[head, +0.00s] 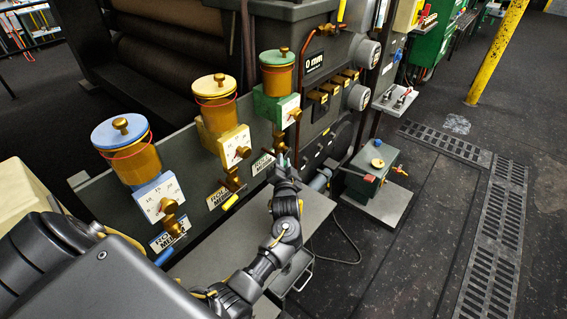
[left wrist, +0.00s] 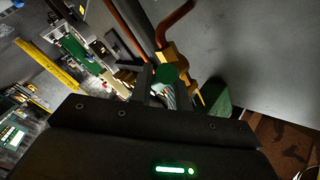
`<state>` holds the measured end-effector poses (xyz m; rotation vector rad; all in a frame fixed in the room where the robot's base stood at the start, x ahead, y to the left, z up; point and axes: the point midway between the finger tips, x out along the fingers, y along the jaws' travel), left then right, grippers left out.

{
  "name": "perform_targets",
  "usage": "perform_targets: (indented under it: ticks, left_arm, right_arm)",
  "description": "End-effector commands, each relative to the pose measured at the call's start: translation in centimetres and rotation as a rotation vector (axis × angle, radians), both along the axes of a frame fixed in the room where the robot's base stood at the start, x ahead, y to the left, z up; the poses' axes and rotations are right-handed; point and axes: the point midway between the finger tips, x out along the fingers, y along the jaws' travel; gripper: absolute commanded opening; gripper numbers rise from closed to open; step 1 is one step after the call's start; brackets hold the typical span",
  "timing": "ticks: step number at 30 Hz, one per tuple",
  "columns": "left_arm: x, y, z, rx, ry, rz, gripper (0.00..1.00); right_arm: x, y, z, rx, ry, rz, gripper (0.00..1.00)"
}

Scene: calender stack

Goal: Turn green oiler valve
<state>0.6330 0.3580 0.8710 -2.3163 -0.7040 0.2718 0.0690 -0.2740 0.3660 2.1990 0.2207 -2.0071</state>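The green oiler (head: 277,80) has a brass cup with a green lid, a green block and a white dial. Its brass valve (head: 279,139) hangs below the dial. My left gripper (head: 282,164) is just under this valve, pointing up at it. In the left wrist view, the round green end of the valve handle (left wrist: 165,73) shows between the fingers of my left gripper (left wrist: 168,88), with brass valve parts (left wrist: 175,57) beyond it. The fingers look apart; whether they touch the handle I cannot tell. My right gripper is not in view.
A yellow oiler (head: 217,103) and a blue oiler (head: 123,149) stand left of the green one, along the machine's dark panel. A copper pipe (head: 302,62) rises at the right. A small green box (head: 374,163) stands at the right. The floor beyond is open.

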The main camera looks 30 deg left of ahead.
Motion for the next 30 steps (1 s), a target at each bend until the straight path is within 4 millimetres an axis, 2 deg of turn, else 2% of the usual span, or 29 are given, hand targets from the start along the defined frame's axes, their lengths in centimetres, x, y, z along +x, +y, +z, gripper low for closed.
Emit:
perform_targets:
  ticks: [8,14,19,30]
  left_arm:
    - [0.0,-0.1,-0.2,0.0,-0.001,-0.002,0.0]
    - [0.4,-0.2,-1.4,-0.015,-0.107,-0.001,0.0]
    - [0.7,-0.2,-1.3,-0.029,-0.211,-0.002,0.0]
    - [0.7,-0.3,-0.9,-0.035,-0.246,-0.003,0.0]
  right_arm:
    - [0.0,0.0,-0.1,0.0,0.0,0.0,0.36]
    - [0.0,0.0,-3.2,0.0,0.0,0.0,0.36]
    - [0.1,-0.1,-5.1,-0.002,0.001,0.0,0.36]
    - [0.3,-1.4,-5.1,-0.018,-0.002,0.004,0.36]
